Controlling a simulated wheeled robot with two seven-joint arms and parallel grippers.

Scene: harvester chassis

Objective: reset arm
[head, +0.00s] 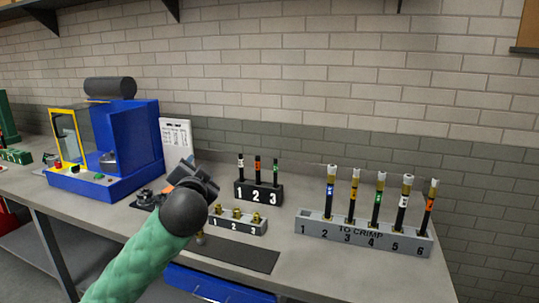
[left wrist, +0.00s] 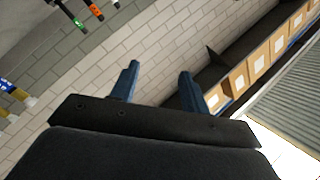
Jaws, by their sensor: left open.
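My left arm, in a green sleeve, comes in from the bottom left of the head view. Its dark gripper (head: 192,178) is over the bench, in front of the blue machine and left of the small black rack. In the left wrist view the two blue fingers of the gripper (left wrist: 160,88) stand apart with nothing between them. Behind them are the brick wall and a shelf with boxes. My right gripper is in neither view.
A blue machine (head: 133,140) stands left on the bench. A black rack (head: 259,193) and a grey rack with brass fittings (head: 237,222) are right of the gripper. The grey "TO CRIMP" rack (head: 362,236) holds several upright hoses. The bench front at right (head: 330,280) is clear.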

